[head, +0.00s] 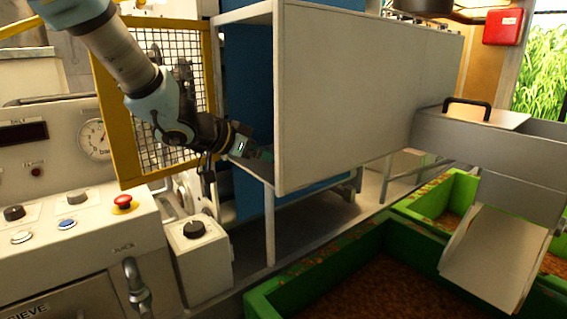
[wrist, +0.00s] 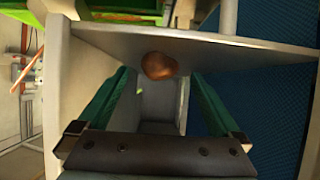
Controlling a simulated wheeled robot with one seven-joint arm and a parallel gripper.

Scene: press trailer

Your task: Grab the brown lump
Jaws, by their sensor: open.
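The brown lump (wrist: 159,66) shows in the wrist view, small and rounded, against the grey metal of the housing. It lies beyond the fingertips, roughly centred between them, with a gap. My gripper (wrist: 158,82) has two green fingers spread apart with nothing between them. In the head view my gripper (head: 262,153) reaches into the open left side of the large grey housing (head: 365,95). The housing's side panel hides the inside there, and the lump is not visible in that view.
A yellow-framed mesh guard (head: 128,115) stands beside my arm. A control panel with a red button (head: 123,203) is at the left. Green bins (head: 262,303) with brown grains stand below. A grey chute (head: 497,250) is at the right. Blue panelling (wrist: 268,90) borders the gripper in the wrist view.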

